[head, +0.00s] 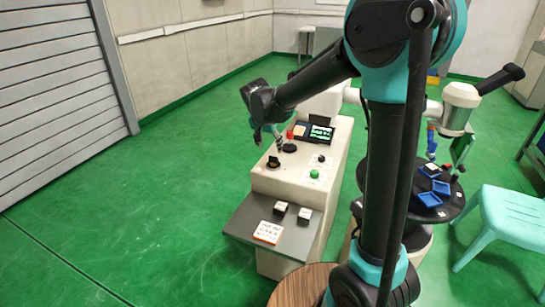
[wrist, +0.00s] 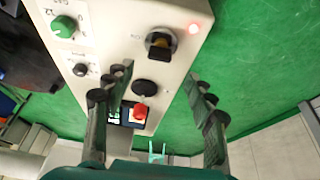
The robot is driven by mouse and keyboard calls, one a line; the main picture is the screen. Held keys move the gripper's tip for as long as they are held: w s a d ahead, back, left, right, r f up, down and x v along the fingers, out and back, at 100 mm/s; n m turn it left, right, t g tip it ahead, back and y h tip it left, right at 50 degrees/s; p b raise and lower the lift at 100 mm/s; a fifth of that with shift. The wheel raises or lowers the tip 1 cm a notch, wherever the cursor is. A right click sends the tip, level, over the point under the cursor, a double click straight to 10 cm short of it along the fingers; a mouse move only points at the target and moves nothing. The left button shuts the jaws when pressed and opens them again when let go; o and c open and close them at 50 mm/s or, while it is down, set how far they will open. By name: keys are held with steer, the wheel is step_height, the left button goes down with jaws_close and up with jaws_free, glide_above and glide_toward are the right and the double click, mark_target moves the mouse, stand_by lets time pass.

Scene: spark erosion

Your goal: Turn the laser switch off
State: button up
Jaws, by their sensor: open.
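The console (head: 268,184) also carries a red button (wrist: 140,113), a black disc (wrist: 145,87), a green knob (wrist: 64,26), a small black knob (wrist: 80,69) and a screen (head: 314,131). A round black table (head: 452,208) and pale green stool (head: 512,213) stand right. Left floor is clear.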

mark_target(273, 157)
steer(key=x, duration=0.7)
steer(key=shift+f, duration=0.2)
steer(key=c, duration=1.2)
